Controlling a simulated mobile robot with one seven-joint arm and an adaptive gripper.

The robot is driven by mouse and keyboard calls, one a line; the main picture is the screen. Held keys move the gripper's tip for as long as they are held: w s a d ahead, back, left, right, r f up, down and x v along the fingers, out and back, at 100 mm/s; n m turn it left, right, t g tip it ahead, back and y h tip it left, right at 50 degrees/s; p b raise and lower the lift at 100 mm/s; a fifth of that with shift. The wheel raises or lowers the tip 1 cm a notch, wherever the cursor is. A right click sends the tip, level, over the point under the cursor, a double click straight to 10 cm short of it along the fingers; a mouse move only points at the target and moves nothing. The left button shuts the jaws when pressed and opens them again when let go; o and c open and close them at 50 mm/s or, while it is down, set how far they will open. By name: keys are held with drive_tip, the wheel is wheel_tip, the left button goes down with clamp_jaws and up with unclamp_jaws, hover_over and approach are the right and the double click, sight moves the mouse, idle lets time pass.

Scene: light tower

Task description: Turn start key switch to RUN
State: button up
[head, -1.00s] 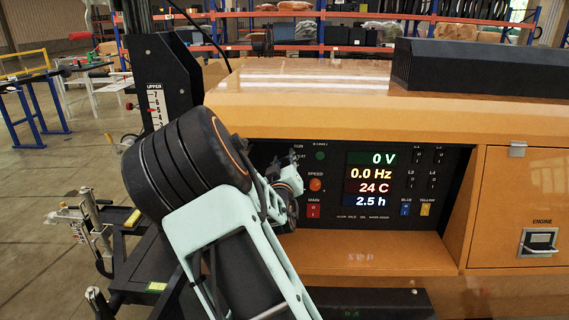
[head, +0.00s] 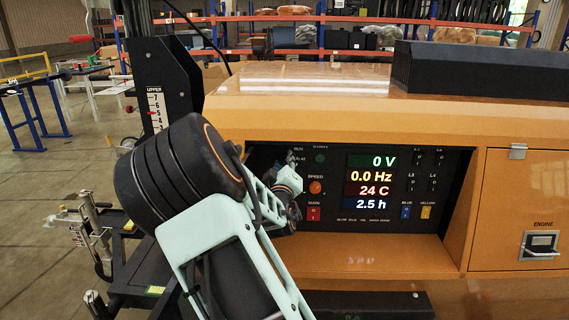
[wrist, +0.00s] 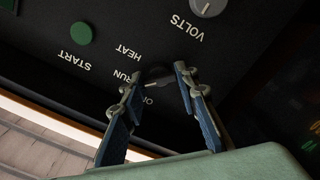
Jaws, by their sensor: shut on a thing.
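The start key switch (wrist: 157,73) is a small dark round switch on the black control panel (head: 425,165). In the wrist view the panel is upside down, with OFF, RUN and HEAT labels around the switch. My gripper (wrist: 157,79) has its two fingertips on either side of the switch and is shut on it. The OFF label is partly hidden by a finger, and the key's exact setting is hard to tell. In the head view my gripper (head: 291,160) is at the panel's left side, and my wrist and arm hide the switch.
A green START button (wrist: 81,33) and a grey VOLTS knob (wrist: 208,6) sit near the switch. The orange SPEED knob (head: 315,187) and red MAIN switch (head: 313,213) are just right of my wrist. A yellow housing ledge (head: 375,257) runs below the panel.

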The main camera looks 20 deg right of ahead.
drive_tip(key=o, duration=1.1)
drive_tip(key=shift+o, duration=0.2)
drive_tip(key=v, duration=1.2)
